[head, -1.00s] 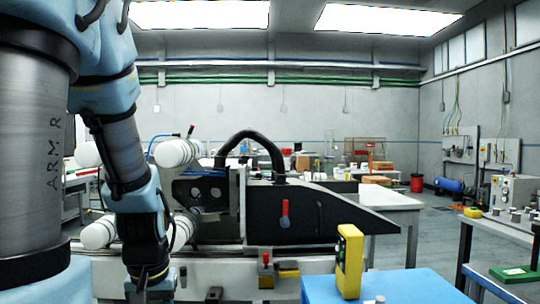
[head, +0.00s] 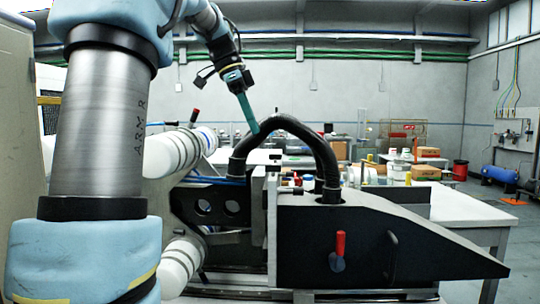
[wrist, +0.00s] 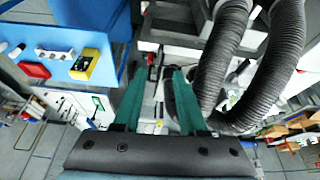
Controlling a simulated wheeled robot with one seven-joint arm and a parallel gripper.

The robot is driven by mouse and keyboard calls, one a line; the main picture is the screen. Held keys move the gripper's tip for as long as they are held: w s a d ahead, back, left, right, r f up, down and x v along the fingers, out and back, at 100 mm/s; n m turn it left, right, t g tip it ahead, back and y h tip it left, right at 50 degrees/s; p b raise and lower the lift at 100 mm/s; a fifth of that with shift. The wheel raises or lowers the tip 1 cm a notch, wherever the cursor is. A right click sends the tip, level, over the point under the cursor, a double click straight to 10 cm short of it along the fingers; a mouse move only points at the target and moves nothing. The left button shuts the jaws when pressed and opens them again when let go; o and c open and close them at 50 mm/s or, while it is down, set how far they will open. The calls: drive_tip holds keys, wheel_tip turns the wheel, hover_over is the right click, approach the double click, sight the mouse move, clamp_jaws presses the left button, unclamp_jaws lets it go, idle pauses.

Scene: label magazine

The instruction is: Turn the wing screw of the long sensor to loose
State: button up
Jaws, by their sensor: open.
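My gripper (head: 252,122) is raised above the black machine, with teal fingers pointing down near the arched black hose (head: 275,122). In the wrist view my gripper (wrist: 157,80) has its two teal fingers apart, with nothing held between them. Small red, blue and black fittings (head: 297,182) sit on top of the machine beside the hose. They are too small to tell which is the long sensor or its wing screw. In the wrist view, narrow metal parts with a red piece (wrist: 151,59) show below and between the fingers.
The black wedge-shaped housing (head: 385,240) carries a red-handled lever (head: 340,243). White rollers (head: 172,152) stand at the left.

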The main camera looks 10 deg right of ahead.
sight(273, 168)
drive_tip(key=shift+m, duration=0.3)
drive_tip(key=x, duration=0.3)
drive_tip(key=p+x, duration=0.1)
drive_tip(key=x, duration=0.6)
drive_tip(key=shift+d+r, duration=0.15)
drive_tip(key=shift+d, duration=0.1)
clamp_jaws()
